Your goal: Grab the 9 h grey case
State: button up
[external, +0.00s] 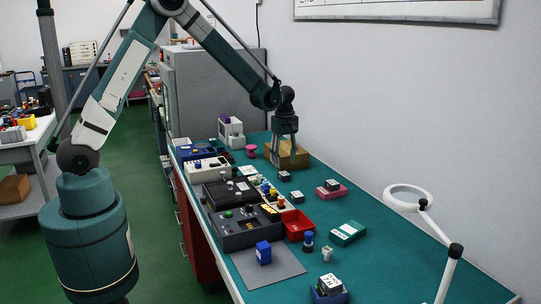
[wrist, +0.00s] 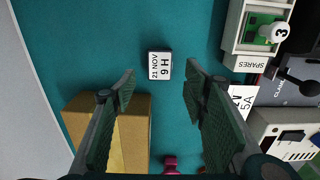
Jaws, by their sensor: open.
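The 9 h case (wrist: 159,66) is a small block with a pale top, printed "21 NOV" and "9 H", and dark edges. It lies flat on the green bench top in the wrist view. In the external view it appears to be the small dark-sided block (external: 284,176) just in front of the cardboard box, its print too small to read. My gripper (wrist: 160,84) is open and empty above the bench. In the wrist view the case shows beyond and between the fingertips, apart from both. In the external view my gripper (external: 285,152) is over the cardboard box.
A tray marked SPARES (wrist: 247,45) and equipment panels lie to the right. In the external view another small case (external: 297,197), a red tray (external: 297,225) and a ring lamp (external: 408,194) are nearer the camera.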

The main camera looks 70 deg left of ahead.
aim_at(284, 173)
jog(key=shift+f, duration=0.9)
jog(key=shift+f, duration=0.1)
jog(key=shift+d+f, duration=0.1)
jog(key=shift+f, duration=2.4)
jog(key=c, duration=1)
